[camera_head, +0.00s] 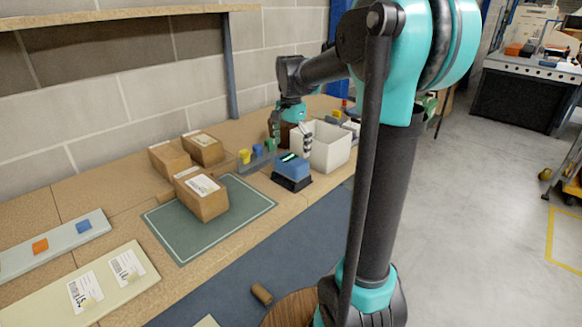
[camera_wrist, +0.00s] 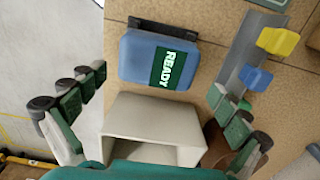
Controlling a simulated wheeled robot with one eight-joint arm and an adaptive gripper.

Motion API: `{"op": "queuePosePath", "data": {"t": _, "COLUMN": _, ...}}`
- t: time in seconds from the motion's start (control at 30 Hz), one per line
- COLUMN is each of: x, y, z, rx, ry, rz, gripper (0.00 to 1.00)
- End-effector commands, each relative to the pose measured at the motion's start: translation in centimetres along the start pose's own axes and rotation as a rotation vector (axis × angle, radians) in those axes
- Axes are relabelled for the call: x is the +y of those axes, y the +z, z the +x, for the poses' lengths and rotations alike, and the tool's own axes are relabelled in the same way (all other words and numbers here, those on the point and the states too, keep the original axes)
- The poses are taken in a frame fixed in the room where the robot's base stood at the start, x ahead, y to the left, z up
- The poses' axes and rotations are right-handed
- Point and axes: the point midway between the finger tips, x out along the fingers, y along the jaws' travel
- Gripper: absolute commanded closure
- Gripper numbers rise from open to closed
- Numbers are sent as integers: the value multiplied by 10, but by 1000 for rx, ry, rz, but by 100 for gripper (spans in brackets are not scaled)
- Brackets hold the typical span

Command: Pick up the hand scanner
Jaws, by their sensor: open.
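I cannot tell for sure which item is the hand scanner. A blue device with a green READY label (camera_wrist: 140,60) sits on a black base on the bench; it also shows in the head view (camera_head: 292,169). A grey rail (camera_wrist: 232,62) beside it carries a yellow piece (camera_wrist: 278,41) and a blue piece (camera_wrist: 256,78). My gripper (camera_head: 291,134) is open and empty, its fingers spread above the bench near the white bin (camera_head: 330,150). In the wrist view the bin (camera_wrist: 150,115) lies between my fingers, and my right finger hides part of the rail's near end.
Several cardboard boxes (camera_head: 203,198) stand left of the rail, one on a green mat (camera_head: 235,215). Pale boards (camera_head: 120,295) lie at the front left. A brown cylinder (camera_head: 262,293) lies nearer. A block wall (camera_head: 150,95) runs behind the bench. The floor at right is open.

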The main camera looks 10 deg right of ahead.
Motion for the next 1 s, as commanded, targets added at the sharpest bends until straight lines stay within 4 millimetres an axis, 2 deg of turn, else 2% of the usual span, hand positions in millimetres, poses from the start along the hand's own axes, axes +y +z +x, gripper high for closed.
{"op": "queuePosePath", "data": {"t": 0.1, "x": 0, "y": 0, "z": 18, "rx": 0, "ry": 0, "rz": 0, "gripper": 0}}
{"op": "queuePosePath", "data": {"t": 0.37, "x": 0, "y": 0, "z": 36, "rx": 0, "ry": 0, "rz": 0, "gripper": 0}}
{"op": "queuePosePath", "data": {"t": 0.7, "x": 2, "y": 0, "z": 78, "rx": 0, "ry": 0, "rz": -1, "gripper": 0}}
{"op": "queuePosePath", "data": {"t": 1.0, "x": 2, "y": 1, "z": 83, "rx": 0, "ry": 0, "rz": -1, "gripper": 0}}
